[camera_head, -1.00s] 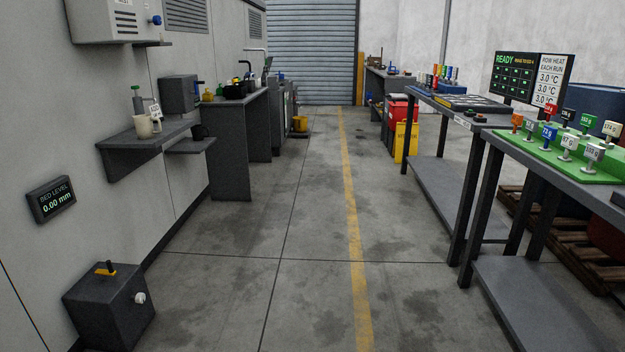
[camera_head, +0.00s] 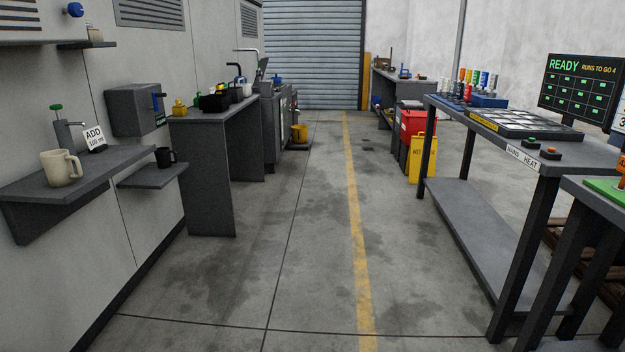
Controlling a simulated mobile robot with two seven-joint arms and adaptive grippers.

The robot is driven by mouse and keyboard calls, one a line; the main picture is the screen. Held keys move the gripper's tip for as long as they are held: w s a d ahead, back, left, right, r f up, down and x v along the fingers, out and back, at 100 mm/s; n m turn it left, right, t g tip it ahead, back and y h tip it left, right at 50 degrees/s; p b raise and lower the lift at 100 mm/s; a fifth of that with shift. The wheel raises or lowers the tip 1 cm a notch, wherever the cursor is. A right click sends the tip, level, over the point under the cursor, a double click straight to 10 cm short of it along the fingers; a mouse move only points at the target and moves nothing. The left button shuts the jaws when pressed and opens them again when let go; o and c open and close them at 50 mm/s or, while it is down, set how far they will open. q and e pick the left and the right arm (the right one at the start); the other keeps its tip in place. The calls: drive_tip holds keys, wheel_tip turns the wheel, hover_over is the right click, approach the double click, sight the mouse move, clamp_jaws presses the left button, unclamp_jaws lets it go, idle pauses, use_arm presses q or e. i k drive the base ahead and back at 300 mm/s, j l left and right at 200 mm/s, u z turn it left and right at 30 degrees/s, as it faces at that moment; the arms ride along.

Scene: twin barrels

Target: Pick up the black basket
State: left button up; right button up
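A small black, box-like container (camera_head: 214,103) stands on the grey counter (camera_head: 208,115) along the left wall. It may be the black basket, but it is too small here to be sure. A white cup or jug (camera_head: 246,90) and a yellow object (camera_head: 180,108) stand near it on the counter. Neither of my grippers shows in the head view.
The concrete aisle (camera_head: 310,220) with its yellow line is clear. On the left, wall shelves hold a beige mug (camera_head: 61,168) and a black mug (camera_head: 166,157). On the right stands a long workbench (camera_head: 450,108). A yellow wet-floor sign (camera_head: 421,158) stands farther back.

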sight(237, 95)
drive_tip(key=i+u, duration=0.15)
drive_tip(key=i, duration=0.7)
drive_tip(key=i+l+u, duration=0.1)
drive_tip(key=i, duration=0.75)
